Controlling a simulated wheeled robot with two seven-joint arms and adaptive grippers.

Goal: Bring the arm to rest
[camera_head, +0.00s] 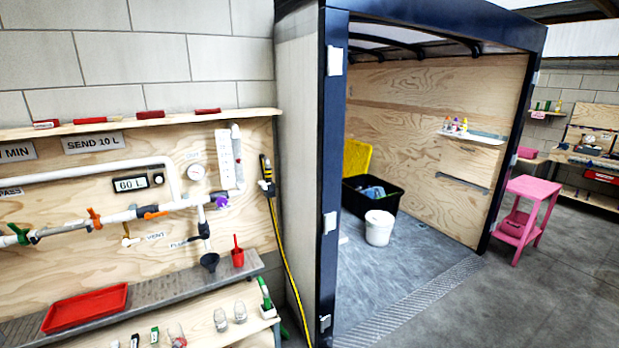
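Neither of my arms and neither gripper shows in the head view, so I cannot see whether they hold anything. The view looks at a wooden wall panel (110,250) with pipes and valves on the left. An open trailer with a dark frame (331,160) stands at the centre and right.
A grey shelf (165,287) holds a red tray (86,306) and a red cup (237,257). In the trailer are a white bucket (379,228) and a black bin (392,200). A pink stool (525,212) stands right of the trailer. The floor (520,310) at front right is clear.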

